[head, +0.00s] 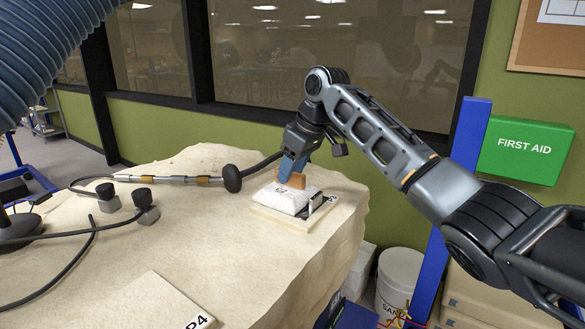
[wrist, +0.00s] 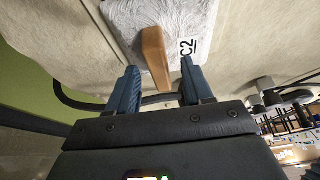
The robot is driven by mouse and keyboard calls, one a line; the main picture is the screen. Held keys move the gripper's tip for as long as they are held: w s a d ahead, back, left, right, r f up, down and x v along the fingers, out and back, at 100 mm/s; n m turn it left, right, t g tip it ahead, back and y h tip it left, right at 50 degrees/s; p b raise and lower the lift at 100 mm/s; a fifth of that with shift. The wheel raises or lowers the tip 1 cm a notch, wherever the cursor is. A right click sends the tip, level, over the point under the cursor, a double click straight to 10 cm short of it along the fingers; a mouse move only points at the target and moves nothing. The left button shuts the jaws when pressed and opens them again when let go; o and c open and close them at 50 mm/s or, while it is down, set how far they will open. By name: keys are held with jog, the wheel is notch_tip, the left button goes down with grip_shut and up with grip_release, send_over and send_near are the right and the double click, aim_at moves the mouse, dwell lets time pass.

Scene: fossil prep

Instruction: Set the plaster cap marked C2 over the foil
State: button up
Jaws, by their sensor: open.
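The white plaster cap marked C2 (head: 284,198) sits on a pale flat board (head: 272,215) near the right side of the big stone block. A brown wooden handle (head: 297,180) stands up from the cap. My gripper (head: 288,172) is at the handle from above. In the wrist view, my open gripper (wrist: 160,80) has one blue finger on each side of the handle (wrist: 154,55), with visible gaps to both. The cap (wrist: 165,18) with its C2 label lies beyond the fingertips. I cannot make out any foil in either view.
The pale stone block (head: 190,235) fills the middle. A pen-like tool with a hose (head: 180,180) lies left of the cap, and small black-topped pieces (head: 146,205) stand further left. A board marked P4 (head: 150,305) lies in front. The stone between is bare.

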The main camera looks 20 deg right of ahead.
jog(key=shift+b+v, duration=0.5)
jog(key=shift+v, duration=3.4)
